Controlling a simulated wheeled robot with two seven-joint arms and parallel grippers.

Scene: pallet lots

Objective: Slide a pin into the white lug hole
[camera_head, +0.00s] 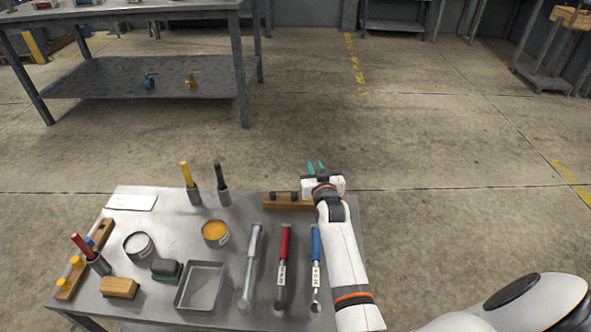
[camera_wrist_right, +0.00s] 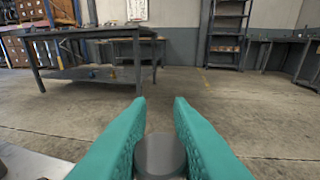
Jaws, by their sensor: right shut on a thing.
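My right gripper (camera_head: 316,167) is at the back right of the metal table, its teal fingers pointing away. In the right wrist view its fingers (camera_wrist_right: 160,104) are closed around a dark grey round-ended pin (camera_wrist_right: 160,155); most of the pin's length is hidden. A wooden rack (camera_head: 283,206) with dark pins (camera_head: 273,196) lies just left of the right wrist, partly hidden by it. A second wooden rack (camera_head: 101,236) at the table's left edge holds yellow pins (camera_head: 75,262) and a blue one. I cannot make out a white lug. My left gripper is out of view.
The table (camera_head: 175,225) also bears a white-filled tin (camera_head: 139,246), an orange-filled tin (camera_head: 215,233), an empty tray (camera_head: 201,288), a brush (camera_head: 165,268), red (camera_head: 284,255) and blue-handled tools, and upright holders. Open floor lies beyond, with a workbench (camera_head: 150,78) at the back left.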

